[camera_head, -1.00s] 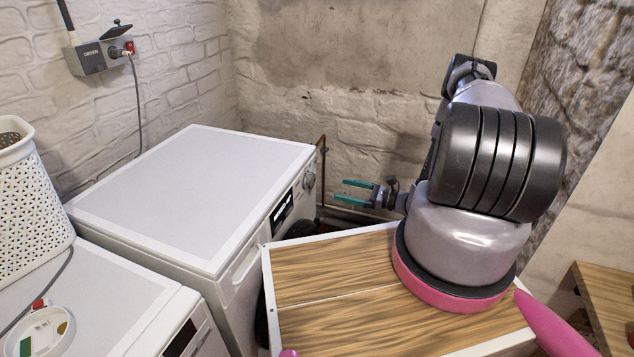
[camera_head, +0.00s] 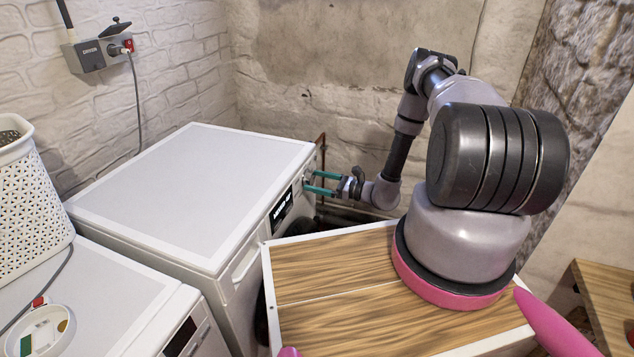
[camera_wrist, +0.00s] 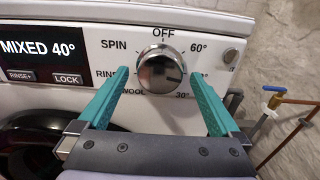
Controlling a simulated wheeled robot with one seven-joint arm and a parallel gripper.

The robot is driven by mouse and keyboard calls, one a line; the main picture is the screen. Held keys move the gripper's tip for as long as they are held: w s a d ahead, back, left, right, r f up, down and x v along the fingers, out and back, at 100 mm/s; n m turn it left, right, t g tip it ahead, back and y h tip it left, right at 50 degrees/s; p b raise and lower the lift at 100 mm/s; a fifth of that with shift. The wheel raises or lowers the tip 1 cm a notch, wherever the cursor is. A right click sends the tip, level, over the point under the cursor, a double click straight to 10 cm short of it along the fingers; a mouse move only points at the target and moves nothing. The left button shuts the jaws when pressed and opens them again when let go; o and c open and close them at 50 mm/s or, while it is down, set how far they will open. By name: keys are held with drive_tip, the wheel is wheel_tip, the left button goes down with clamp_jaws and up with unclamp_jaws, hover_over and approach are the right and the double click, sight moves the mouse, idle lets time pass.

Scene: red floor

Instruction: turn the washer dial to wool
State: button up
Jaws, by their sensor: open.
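The washer dial (camera_wrist: 160,69) is a round chrome knob on the white washer (camera_head: 195,190) front panel. Around it are the labels OFF at the top, 60°, 30°, WOOL at the lower left, RINSE and SPIN. The label at its right is partly hidden by a finger. The dial's mark appears to point right. The display (camera_wrist: 42,47) reads MIXED 40°. My gripper (camera_head: 314,183) is open, its teal fingers pointing at the panel. In the wrist view the fingers are on either side of the dial; contact cannot be told.
A second white machine (camera_head: 100,290) stands at the left front with a white basket (camera_head: 28,205) on it. Wall pipes (camera_wrist: 280,105) with a blue valve run right of the panel. My wood-topped base is close to the washer front.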

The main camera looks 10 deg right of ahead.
drive_tip(key=c, duration=1.4)
drive_tip(key=shift+o, duration=0.2)
drive_tip(key=m, duration=1)
drive_tip(key=shift+s, duration=0.1)
drive_tip(key=m, duration=0.5)
drive_tip(key=shift+r, duration=0.1)
drive_tip(key=m, duration=0.4)
drive_tip(key=shift+m, duration=0.3)
